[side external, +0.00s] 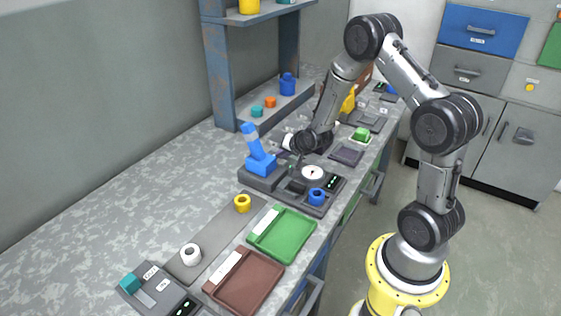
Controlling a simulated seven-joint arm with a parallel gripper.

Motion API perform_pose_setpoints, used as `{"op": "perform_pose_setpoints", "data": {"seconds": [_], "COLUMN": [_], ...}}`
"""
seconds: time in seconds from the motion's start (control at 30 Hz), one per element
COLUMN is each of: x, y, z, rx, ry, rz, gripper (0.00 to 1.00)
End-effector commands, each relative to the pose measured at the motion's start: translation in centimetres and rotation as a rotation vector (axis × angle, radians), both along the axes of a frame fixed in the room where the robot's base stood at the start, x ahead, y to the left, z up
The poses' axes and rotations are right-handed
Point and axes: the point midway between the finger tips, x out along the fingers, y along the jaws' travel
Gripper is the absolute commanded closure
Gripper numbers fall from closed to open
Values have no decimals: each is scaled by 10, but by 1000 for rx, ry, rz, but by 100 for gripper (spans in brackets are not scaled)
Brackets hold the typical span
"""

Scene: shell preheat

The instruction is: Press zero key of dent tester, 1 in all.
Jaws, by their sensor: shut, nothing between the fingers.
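A dark grey bench device with a round white dial (313,172), a small lit display (332,183) and a blue ring-shaped part (316,196) stands mid-bench; I take it to be the dent tester. A blue block with a tilted blue lever (257,150) stands at its left end. My gripper (299,163) is shut and empty, pointing down close to the device, just behind and left of the dial. I cannot tell whether its tips touch anything. The zero key is too small to make out.
A green tray (255,236) and a brown tray (228,297) lie in front. A grey strip carries a yellow ring (242,203) and a white ring (190,254). Another device (150,291) stands at the front left. A shelf (222,75) rises behind. The left bench is clear.

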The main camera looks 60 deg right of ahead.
Motion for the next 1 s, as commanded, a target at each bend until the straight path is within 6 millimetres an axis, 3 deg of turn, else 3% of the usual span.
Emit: {"op": "perform_pose_setpoints", "data": {"seconds": [0.43, 1.0], "x": [0, 0], "y": [0, 0], "z": [7, 53], "rx": [-1, -1], "ry": [-1, -1], "rz": [0, 0], "gripper": [100, 100]}}
